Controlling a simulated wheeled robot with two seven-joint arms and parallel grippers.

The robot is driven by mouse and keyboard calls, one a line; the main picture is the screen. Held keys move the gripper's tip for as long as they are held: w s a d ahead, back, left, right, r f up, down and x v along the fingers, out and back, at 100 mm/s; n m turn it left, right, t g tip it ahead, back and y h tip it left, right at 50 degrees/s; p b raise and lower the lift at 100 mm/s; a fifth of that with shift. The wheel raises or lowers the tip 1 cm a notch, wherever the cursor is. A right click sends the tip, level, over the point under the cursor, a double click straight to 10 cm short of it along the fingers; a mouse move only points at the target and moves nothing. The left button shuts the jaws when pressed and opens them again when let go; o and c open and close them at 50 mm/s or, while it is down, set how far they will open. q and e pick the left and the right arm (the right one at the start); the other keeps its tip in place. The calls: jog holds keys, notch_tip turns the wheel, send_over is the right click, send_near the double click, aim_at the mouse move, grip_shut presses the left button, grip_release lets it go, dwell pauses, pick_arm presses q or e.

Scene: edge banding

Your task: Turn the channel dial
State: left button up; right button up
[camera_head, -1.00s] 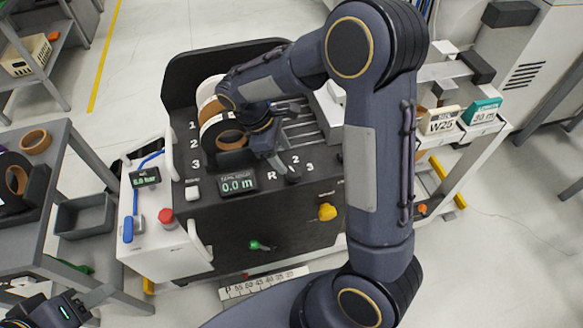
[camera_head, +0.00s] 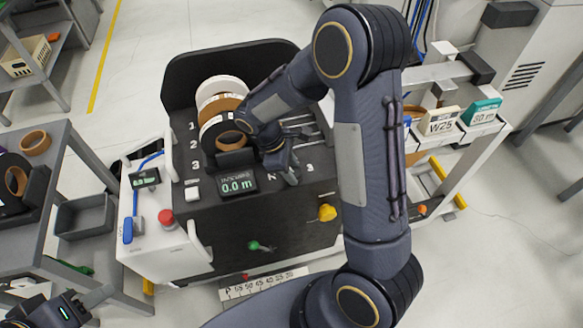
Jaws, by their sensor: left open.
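The channel dial is on the black top panel of the machine (camera_head: 262,205), where printed letters and numbers surround it. My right gripper (camera_head: 289,176) is over that spot, pointing down, and its fingers hide the dial. I cannot tell whether the fingers touch it or how far apart they are. A display (camera_head: 237,183) reading 0.0 m sits just left of the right gripper. My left gripper (camera_head: 82,303) is open at the lower left corner, away from the machine and partly cut off by the picture's edge.
Rolls of white, brown and black banding (camera_head: 219,88) stand behind the display. A red button (camera_head: 166,218), green knob (camera_head: 254,245) and yellow knob (camera_head: 327,212) are nearby. A grey cart (camera_head: 50,215) stands left. My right arm covers the machine's right side.

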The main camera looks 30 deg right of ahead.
jog(key=shift+c, duration=1.3)
jog(key=shift+m, duration=0.3)
jog(key=m+y, duration=0.1)
jog(key=m, duration=0.2)
jog(key=shift+w+d+g, duration=0.1)
jog(key=shift+g, duration=0.3)
jog(key=m+y, duration=0.1)
jog(key=m, duration=0.1)
jog(key=m+y, duration=0.1)
jog(key=m, duration=0.2)
jog(key=shift+d+g, duration=0.1)
jog(key=shift+g, duration=0.3)
jog(key=m+y, duration=0.1)
jog(key=m, duration=0.3)
jog(key=shift+d+m+y+p, duration=0.15)
jog(key=shift+m+y+p, duration=0.15)
jog(key=shift+y, duration=0.1)
jog(key=m, duration=0.2)
jog(key=m+y, duration=0.1)
jog(key=m, duration=0.1)
jog(key=shift+d+m+t+y, duration=0.1)
jog(key=shift+m+t+y, duration=0.2)
jog(key=shift+t, duration=0.1)
